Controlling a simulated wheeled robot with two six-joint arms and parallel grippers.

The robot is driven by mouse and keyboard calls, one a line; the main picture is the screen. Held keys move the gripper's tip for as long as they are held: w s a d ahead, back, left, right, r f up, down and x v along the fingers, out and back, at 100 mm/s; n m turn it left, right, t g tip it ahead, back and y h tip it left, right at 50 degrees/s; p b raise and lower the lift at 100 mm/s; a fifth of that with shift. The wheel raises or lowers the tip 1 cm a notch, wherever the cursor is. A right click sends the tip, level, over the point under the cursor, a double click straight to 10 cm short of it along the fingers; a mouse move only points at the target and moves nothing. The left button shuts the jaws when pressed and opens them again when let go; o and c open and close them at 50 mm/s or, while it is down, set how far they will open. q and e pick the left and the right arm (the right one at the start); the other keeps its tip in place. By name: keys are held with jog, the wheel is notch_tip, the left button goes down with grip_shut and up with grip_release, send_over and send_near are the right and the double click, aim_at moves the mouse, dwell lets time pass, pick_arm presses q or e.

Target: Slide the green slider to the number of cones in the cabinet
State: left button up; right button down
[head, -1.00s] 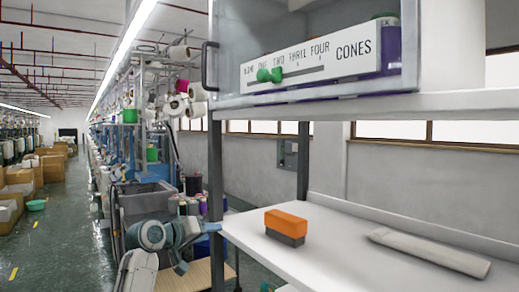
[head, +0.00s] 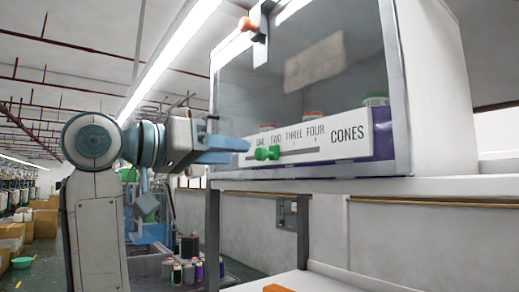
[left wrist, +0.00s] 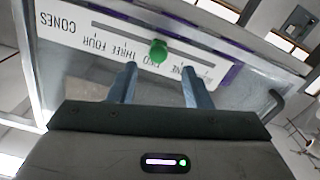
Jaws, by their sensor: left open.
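The cabinet (head: 403,100) is a glass-fronted box. A white sign (head: 348,138) along its lower front reads up to FOUR, then CONES. The green slider (head: 267,153) sits on the sign's track; in the left wrist view the slider (left wrist: 158,50) is by the word TWO. Behind the glass I see a cone with a green top (head: 376,101) and purple body, one with an orange top (head: 313,117) and a reddish top (head: 268,128); the sign hides their lower parts. My left gripper (head: 243,151) is open, its fingers pointing at the slider, which shows beyond and between the fingertips.
The cabinet stands on a white shelf (head: 440,188). An orange thing (head: 277,288) lies on the lower shelf. Machines and cartons line the aisle at left.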

aim_at(257, 154)
pick_arm(q)
jog(key=p+x, duration=0.2)
jog(key=x, duration=0.4)
jog(key=shift+d+r, duration=0.2)
jog(key=shift+d, duration=0.05)
jog(key=shift+w+d+f+p, duration=0.1)
jog(key=shift+w+d+p, duration=0.25)
jog(key=shift+d, duration=0.05)
jog(key=c, duration=0.9)
grip_shut()
